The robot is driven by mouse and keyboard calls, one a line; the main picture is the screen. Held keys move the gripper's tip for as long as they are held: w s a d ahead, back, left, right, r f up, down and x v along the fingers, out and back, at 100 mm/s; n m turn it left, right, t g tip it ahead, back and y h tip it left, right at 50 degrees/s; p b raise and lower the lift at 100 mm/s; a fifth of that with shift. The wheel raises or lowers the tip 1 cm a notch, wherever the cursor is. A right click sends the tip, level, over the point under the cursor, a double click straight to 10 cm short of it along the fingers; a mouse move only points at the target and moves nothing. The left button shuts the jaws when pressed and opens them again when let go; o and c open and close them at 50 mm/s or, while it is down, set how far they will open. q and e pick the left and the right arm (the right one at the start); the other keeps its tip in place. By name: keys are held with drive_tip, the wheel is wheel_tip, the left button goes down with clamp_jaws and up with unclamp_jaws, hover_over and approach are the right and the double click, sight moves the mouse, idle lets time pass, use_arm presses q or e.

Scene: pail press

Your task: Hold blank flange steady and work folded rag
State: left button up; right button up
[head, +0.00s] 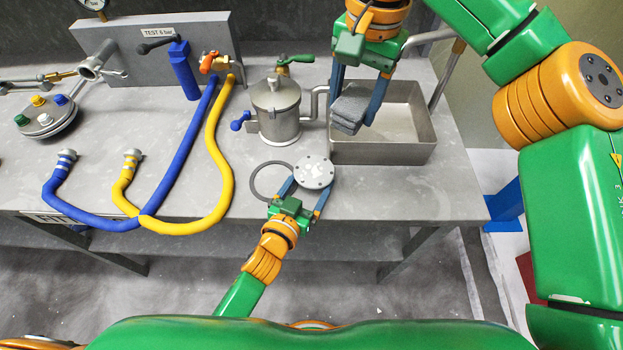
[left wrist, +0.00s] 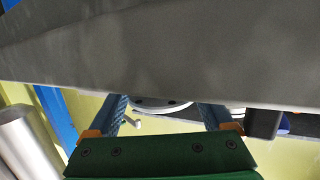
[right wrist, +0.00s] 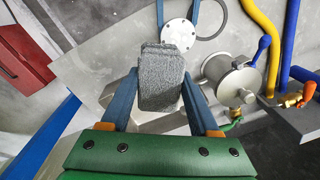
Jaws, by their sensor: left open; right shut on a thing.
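The blank flange (head: 314,171), a pale grey disc with bolt holes around its rim, lies at the bench front. My left gripper (head: 308,185) is open, its blue fingers at the near side of the flange, one to each side. The flange rim shows between those fingers in the left wrist view (left wrist: 160,105); whether they touch it I cannot tell. My right gripper (head: 353,116) is shut on the folded grey rag (head: 349,105), held up over the near left part of the metal tray. The rag fills the jaws in the right wrist view (right wrist: 160,78).
The open metal tray (head: 425,150) stands right of a lidded steel pot (head: 275,110). A dark ring (head: 254,186) lies left of the flange. Blue (head: 178,180) and yellow (head: 222,170) hoses lie across the left of the bench. The bench's front edge is close below the flange.

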use_arm(q)
drive_tip(key=shift+w+d+f, duration=0.1)
drive_tip(key=shift+w+d, duration=0.05)
drive_tip(key=shift+w, duration=0.25)
drive_tip(key=shift+s, duration=0.1)
drive_tip(key=shift+s, duration=0.1)
drive_tip(key=shift+c, duration=0.2)
clamp_jaws()
idle(0.4)
